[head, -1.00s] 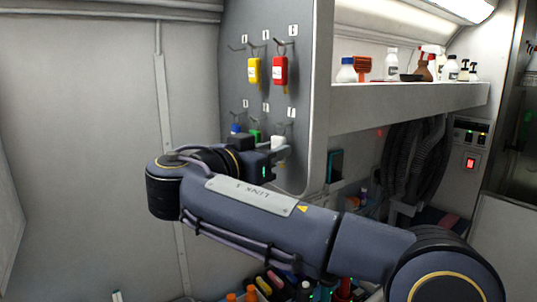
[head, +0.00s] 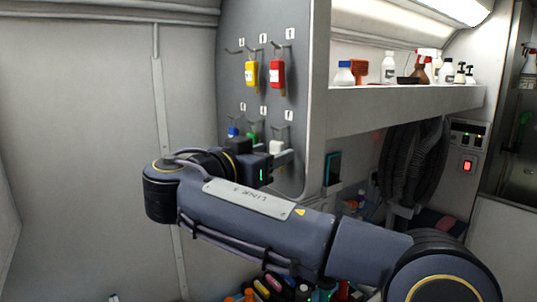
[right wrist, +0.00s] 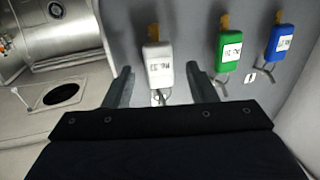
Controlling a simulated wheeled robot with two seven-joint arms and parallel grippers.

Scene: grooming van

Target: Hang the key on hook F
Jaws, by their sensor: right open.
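A grey board (head: 262,20) carries two rows of hooks with small labels, too small for me to read. A yellow-tagged key (head: 251,73) and a red-tagged key (head: 277,74) hang in the upper row; the upper left hook (head: 234,50) is empty. Blue (head: 233,132), green (head: 252,137) and white (head: 277,147) tags hang in the lower row, partly hidden by my arm. My right gripper (right wrist: 160,68) is open, its fingers either side of the white tag (right wrist: 158,67) in the wrist view. Green (right wrist: 230,48) and blue (right wrist: 279,42) tags are beside it. My left gripper is not in view.
A shelf (head: 400,105) with bottles and sprayers juts out right of the board. Below it hang a dark coiled hose (head: 415,165) and a switch panel (head: 467,150). Several bottles stand low behind my right arm. The wall left of the board is clear.

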